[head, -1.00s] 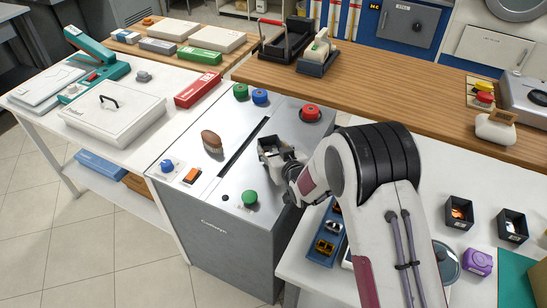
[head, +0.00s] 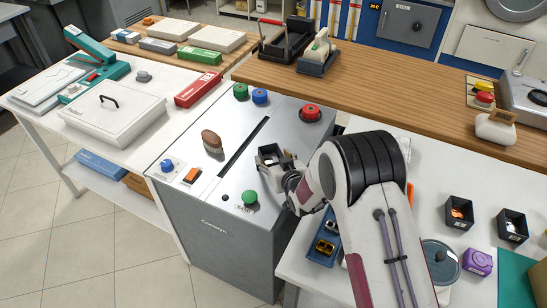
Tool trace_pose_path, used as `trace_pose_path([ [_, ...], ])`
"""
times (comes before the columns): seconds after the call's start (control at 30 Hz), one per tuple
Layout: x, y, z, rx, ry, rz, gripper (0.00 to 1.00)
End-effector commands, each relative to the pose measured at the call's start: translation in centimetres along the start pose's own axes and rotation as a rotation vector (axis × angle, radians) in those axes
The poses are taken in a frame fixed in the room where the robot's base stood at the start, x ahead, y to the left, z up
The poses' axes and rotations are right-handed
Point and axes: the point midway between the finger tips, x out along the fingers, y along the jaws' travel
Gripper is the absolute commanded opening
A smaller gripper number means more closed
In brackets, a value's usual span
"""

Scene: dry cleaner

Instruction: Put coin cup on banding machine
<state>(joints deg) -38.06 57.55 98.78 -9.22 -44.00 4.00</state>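The banding machine (head: 232,209) looks to be the grey cabinet with a long dark slot and coloured buttons on its metal top. A small dark, square-mouthed coin cup (head: 268,156) is over the right part of that top, beside the slot. My gripper (head: 274,160) appears shut on it; the fingers are small and partly hidden. I cannot tell whether the cup touches the top. Two similar black cups stand on the white table at right, one with copper-coloured contents (head: 459,213) and one with silvery contents (head: 512,225).
On the machine top are a brown brush (head: 212,141), a red button (head: 311,112), a green knob (head: 250,197) and an orange switch (head: 192,175). A blue tray (head: 323,243) lies right of the machine, partly behind my arm. A wooden counter (head: 400,88) runs behind.

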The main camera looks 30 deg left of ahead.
Motion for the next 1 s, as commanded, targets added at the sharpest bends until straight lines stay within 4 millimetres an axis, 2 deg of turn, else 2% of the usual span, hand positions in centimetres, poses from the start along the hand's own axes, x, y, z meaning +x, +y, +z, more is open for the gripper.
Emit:
trace_pose_path([
  [0.57,-0.4,0.0,-0.3,0.000,0.001,0.000,0.63],
  [1.0,-3.9,0.0,-0.3,0.000,0.001,0.001,0.63],
])
